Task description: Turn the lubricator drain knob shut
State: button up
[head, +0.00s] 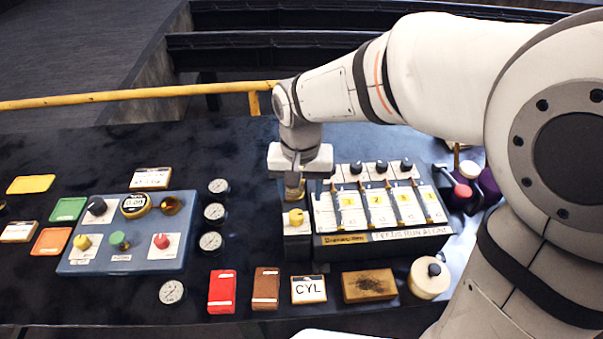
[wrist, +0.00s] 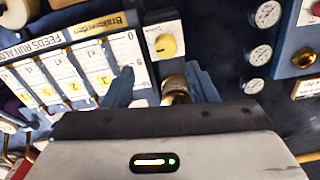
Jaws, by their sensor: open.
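The lubricator (head: 325,240) is a blue-grey box with several numbered feed strips and black knobs along its back. A yellow knob (head: 296,217) sits on a white plate at its left side; it also shows in the wrist view (wrist: 166,45), its pointer hard to read. Behind that knob is a round brass fitting (wrist: 175,88), partly hidden by my gripper. My gripper (head: 296,181) points down over the brass fitting, behind the yellow knob. In the wrist view its two blue fingers stand apart on either side of the fitting. I cannot tell whether they touch it.
A blue panel (head: 120,262) with coloured knobs lies to the left, with gauges (head: 214,212) between it and the lubricator. Red (head: 222,292) and brown blocks, a CYL card (head: 309,289) and a brush-like block (head: 369,286) lie in front. A yellow rail (head: 130,96) runs behind.

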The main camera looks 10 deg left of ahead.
aim_at(297, 215)
jog(key=shift+a+f, duration=0.2)
jog(key=shift+a, duration=0.3)
notch_tip(297, 215, down, 8)
jog(key=shift+r+p, duration=0.25)
jog(key=shift+p, duration=0.15)
jog(key=shift+c, duration=0.5)
jog(key=c, duration=0.9)
jog(key=shift+o, duration=0.2)
